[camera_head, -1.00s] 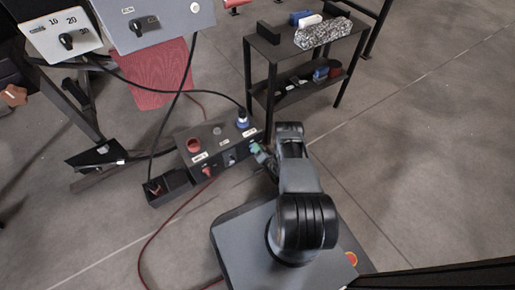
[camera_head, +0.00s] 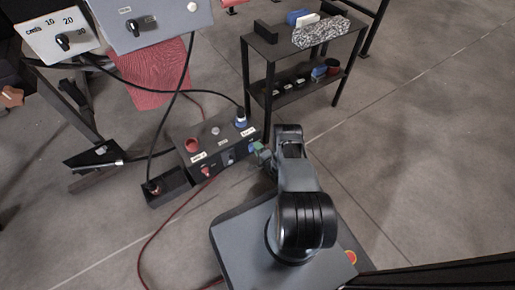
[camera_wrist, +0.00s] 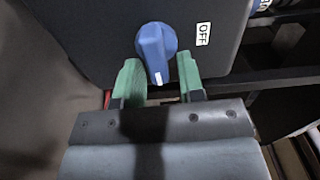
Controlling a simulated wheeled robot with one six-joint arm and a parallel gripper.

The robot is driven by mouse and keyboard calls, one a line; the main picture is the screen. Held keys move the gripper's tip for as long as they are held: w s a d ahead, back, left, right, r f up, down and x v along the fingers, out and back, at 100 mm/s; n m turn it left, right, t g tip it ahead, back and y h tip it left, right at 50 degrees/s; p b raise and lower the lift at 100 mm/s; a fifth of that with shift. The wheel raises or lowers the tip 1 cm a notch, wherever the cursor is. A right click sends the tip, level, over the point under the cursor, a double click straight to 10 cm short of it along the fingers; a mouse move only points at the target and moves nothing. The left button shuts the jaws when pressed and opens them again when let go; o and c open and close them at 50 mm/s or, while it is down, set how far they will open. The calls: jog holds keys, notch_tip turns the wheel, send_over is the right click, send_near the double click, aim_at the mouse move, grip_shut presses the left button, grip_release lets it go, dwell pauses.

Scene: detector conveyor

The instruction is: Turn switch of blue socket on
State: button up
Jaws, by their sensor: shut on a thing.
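The blue switch knob (camera_wrist: 157,45) is on the side of a dark box; its lever points down in the wrist view, with a white mark at the tip. An OFF label (camera_wrist: 203,34) is to the knob's right. My gripper (camera_wrist: 160,80) has its green fingers on both sides of the lever and is shut on it. In the head view my gripper (camera_head: 259,147) is at the right end of the black socket box (camera_head: 215,133), and the knob is mostly covered there.
A red socket (camera_head: 193,145) and a red switch (camera_head: 206,170) are at the box's left end. A black open bin (camera_head: 168,190) stands beside it. A black shelf (camera_head: 290,50) with items stands behind. Cables run over the box and floor. The floor at right is clear.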

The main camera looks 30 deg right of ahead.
jog(key=shift+s+f+m, duration=0.1)
jog(key=shift+s+m, duration=0.05)
jog(key=shift+m, duration=0.15)
jog(key=o, duration=0.6)
